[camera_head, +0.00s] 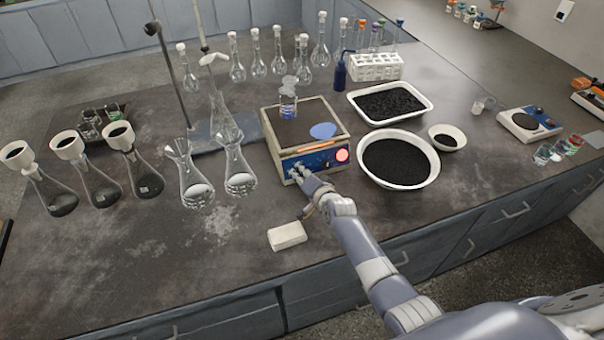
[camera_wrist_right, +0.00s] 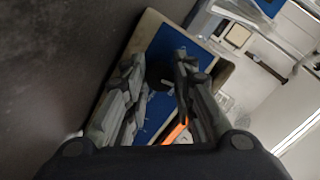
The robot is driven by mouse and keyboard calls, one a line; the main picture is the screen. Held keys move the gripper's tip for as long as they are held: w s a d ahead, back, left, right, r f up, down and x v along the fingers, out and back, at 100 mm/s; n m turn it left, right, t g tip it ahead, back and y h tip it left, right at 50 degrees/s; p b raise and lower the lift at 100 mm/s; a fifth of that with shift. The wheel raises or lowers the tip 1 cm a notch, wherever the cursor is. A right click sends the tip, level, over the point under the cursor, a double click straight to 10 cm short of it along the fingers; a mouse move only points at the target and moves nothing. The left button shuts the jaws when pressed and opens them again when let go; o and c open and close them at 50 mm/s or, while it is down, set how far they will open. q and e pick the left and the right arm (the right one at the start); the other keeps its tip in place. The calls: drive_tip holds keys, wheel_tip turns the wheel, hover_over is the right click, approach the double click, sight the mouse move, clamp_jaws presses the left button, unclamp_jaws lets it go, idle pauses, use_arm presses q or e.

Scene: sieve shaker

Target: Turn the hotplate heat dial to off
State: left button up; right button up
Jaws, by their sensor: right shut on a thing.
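The hotplate (camera_head: 284,136) stands mid-bench, with a beige body, a dark top and a blue front panel that also shows in the right wrist view (camera_wrist_right: 158,108). My right gripper (camera_head: 297,172) reaches its left front side, where the heat dial is. In the right wrist view, the fingertips of this gripper (camera_wrist_right: 158,66) are shut on a dark round dial (camera_wrist_right: 157,72) at the panel. The fingers partly cover the dial, so its setting cannot be read. In the head view the gripper hides it. My left gripper is not in view.
A glass vessel (camera_head: 288,104) and a blue disc (camera_head: 322,131) are on the hotplate top. A red round light (camera_head: 342,155) is at the panel's right. Flasks (camera_head: 238,175) stand close left, a white bowl (camera_head: 427,180) right. A white block (camera_head: 287,236) lies in front.

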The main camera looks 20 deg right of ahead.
drive_tip(key=n, duration=0.3)
drive_tip(key=shift+n+p, duration=0.35)
drive_tip(key=shift+n, duration=0.05)
drive_tip(key=n, duration=0.3)
drive_tip(key=shift+p, duration=0.3)
drive_tip(key=n+h, duration=0.1)
drive_tip(key=n, duration=0.4)
drive_tip(key=shift+n+g, duration=0.4)
drive_tip(key=o, duration=1)
drive_tip(key=shift+o, duration=0.2)
drive_tip(key=shift+s, duration=0.1)
drive_tip(key=v, duration=1.1)
drive_tip(key=shift+s+r, duration=0.2)
drive_tip(key=shift+s, duration=0.15)
drive_tip(key=shift+s, duration=0.1)
